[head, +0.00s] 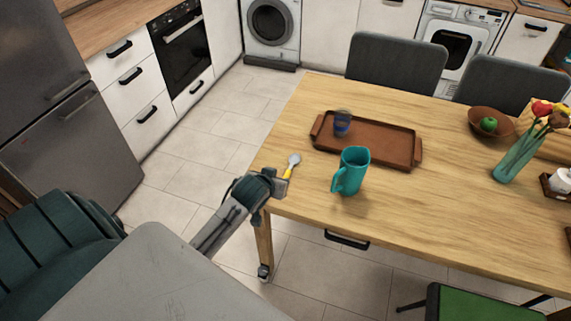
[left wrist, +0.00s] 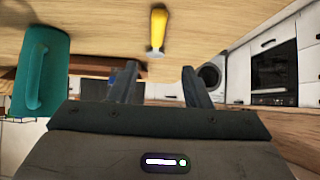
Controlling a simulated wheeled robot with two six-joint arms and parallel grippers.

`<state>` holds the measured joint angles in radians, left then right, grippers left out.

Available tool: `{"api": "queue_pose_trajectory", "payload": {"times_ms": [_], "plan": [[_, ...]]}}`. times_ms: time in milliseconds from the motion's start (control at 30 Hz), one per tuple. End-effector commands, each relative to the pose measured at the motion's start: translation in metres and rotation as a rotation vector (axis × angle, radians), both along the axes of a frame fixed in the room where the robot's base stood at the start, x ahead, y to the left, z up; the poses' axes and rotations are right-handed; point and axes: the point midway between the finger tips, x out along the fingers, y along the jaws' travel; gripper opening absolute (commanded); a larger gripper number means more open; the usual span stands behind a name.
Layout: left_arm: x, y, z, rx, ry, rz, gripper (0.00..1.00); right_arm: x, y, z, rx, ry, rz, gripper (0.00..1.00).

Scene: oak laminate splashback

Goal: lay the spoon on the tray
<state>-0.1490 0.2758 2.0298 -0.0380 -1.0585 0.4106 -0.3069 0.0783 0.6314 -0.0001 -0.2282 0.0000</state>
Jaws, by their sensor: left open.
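The spoon (head: 292,164) has a yellow handle and a grey bowl and lies on the table near its left edge, left of the tray. The brown tray (head: 385,158) lies flat on the table with a small dark blue cup (head: 342,121) on its left part. My left gripper (head: 284,187) is at the table's near left corner, close to the spoon's handle end. In the left wrist view my left gripper (left wrist: 160,68) has its fingers apart with nothing between them, and the yellow handle (left wrist: 158,30) shows beyond the fingertips. My right gripper is not in view.
A teal pitcher (head: 352,171) stands between the spoon and the tray's near side. A brown bowl (head: 482,122) with a green apple and a vase of flowers (head: 515,155) stand at the right. Grey chairs (head: 395,65) line the far edge.

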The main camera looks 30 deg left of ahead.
Motion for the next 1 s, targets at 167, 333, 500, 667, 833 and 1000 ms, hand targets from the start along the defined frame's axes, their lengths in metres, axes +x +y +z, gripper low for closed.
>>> {"api": "queue_pose_trajectory", "payload": {"times_ms": [167, 333, 500, 667, 833, 1000], "plan": [[0.010, 0.004, 0.010, -0.019, 0.074, -0.009, 0.44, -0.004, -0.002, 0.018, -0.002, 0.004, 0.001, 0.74], [0.026, 0.007, -0.008, -0.022, 0.080, -0.009, 0.44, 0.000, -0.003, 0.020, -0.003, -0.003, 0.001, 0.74], [0.041, 0.010, -0.024, -0.020, 0.078, -0.010, 0.44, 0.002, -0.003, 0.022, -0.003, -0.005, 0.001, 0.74], [0.048, 0.012, -0.030, -0.019, 0.077, -0.011, 0.44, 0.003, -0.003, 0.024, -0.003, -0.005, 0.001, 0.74], [0.060, 0.011, -0.039, -0.021, 0.077, -0.010, 0.44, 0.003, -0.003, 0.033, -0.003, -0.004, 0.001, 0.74], [0.076, 0.014, -0.055, -0.020, 0.076, -0.010, 0.44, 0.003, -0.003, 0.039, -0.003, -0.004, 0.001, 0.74]]}}
